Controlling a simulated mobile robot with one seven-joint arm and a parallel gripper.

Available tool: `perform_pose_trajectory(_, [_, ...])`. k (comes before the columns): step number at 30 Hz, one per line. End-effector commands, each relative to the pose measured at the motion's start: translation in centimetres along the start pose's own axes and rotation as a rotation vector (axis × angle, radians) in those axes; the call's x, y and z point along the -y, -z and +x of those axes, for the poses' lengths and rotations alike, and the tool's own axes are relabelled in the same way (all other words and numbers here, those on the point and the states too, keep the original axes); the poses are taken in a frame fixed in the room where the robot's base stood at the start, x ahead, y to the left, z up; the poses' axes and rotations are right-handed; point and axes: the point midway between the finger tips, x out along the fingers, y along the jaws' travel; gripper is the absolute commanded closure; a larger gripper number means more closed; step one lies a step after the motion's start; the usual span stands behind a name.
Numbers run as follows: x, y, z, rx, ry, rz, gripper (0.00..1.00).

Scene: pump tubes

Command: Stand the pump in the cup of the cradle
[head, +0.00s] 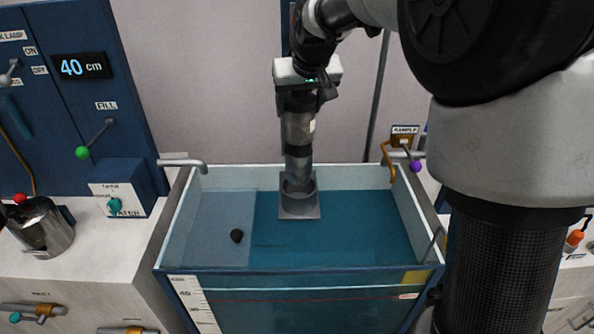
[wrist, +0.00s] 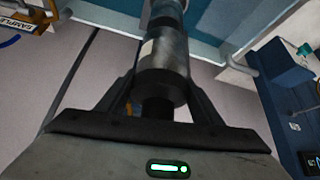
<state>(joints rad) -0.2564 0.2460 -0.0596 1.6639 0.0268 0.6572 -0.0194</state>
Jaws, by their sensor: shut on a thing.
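The pump (head: 298,135) is a grey metal cylinder with a dark band, hanging roughly upright from my gripper (head: 303,97). My gripper is shut on its upper end. The wrist view shows the pump (wrist: 164,62) between the two dark fingers of my gripper (wrist: 160,108). The cradle (head: 299,212) is a grey square block with a round cup, at the back middle of the water tank. The pump's lower end lines up with the cup and overlaps its opening in the head view. I cannot tell whether it rests on the cup's floor.
A blue panel with a lever (head: 97,138) and a steel pot (head: 42,228) are at left. A pipe with a sample tap (head: 388,160) is at the back right.

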Motion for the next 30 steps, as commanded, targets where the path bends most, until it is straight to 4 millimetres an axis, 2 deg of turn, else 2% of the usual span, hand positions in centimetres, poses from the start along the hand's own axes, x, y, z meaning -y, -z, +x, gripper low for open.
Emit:
perform_pose_trajectory(1, [0.0,0.2,0.1,-0.012,0.0,0.0,1.0])
perform_pose_trajectory(10, [0.0,-2.1,3.6,-0.011,0.0,0.0,1.0])
perform_pose_trajectory(19, [0.0,-2.8,4.9,-0.014,0.0,0.0,1.0])
perform_pose_trajectory(27, [0.0,-4.4,7.3,-0.012,-0.001,0.0,1.0])
perform_pose_trajectory(30, [0.0,-4.6,7.7,-0.013,-0.001,0.0,1.0])
